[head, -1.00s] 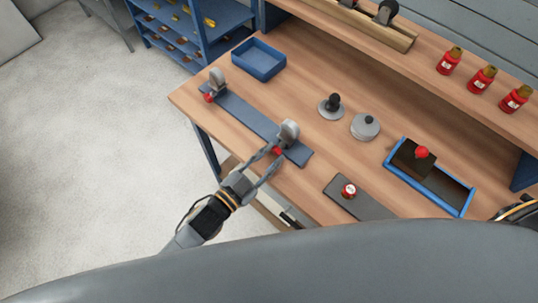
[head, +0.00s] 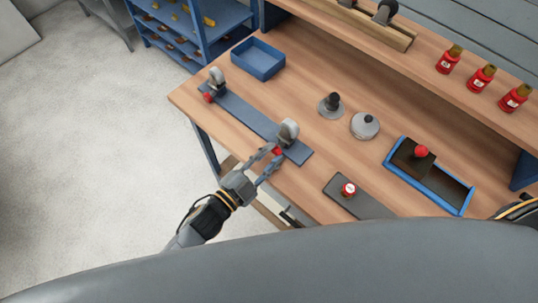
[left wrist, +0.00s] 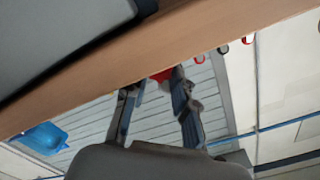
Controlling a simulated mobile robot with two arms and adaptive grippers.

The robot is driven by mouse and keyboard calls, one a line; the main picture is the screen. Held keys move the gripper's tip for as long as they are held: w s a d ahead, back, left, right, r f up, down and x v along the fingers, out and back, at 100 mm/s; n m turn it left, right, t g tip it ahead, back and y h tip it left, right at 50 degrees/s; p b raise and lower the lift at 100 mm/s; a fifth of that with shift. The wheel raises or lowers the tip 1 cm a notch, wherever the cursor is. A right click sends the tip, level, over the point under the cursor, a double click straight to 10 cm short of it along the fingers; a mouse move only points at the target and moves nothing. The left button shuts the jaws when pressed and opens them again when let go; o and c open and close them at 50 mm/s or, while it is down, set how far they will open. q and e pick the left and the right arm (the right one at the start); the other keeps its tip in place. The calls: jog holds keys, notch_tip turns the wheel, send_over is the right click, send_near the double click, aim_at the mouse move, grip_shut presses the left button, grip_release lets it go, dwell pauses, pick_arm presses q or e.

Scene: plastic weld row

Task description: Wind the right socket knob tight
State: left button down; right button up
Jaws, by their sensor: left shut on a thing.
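A dark blue-grey rail (head: 245,113) lies along the left front of the bench, with a grey socket at each end. The right socket (head: 288,131) stands upright, and its red knob (head: 277,151) faces the front edge. My left gripper (head: 271,156) reaches in from the front and is shut on this knob. In the left wrist view the red knob (left wrist: 162,75) shows between the two fingertips, partly hidden by them. The left socket (head: 217,77) has a similar red knob (head: 208,97). My right gripper is out of view.
A blue tray (head: 258,60) stands behind the rail. A black-knobbed disc (head: 331,105) and a round grey piece (head: 364,125) stand mid-bench. At right are a grey plate (head: 358,197) with a red-and-white cap and a blue-framed box (head: 428,175). Red bottles (head: 481,79) line the shelf.

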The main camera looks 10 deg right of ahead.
pick_arm(q)
jog(key=c, duration=1.1)
grip_release()
jog(key=shift+f, duration=0.1)
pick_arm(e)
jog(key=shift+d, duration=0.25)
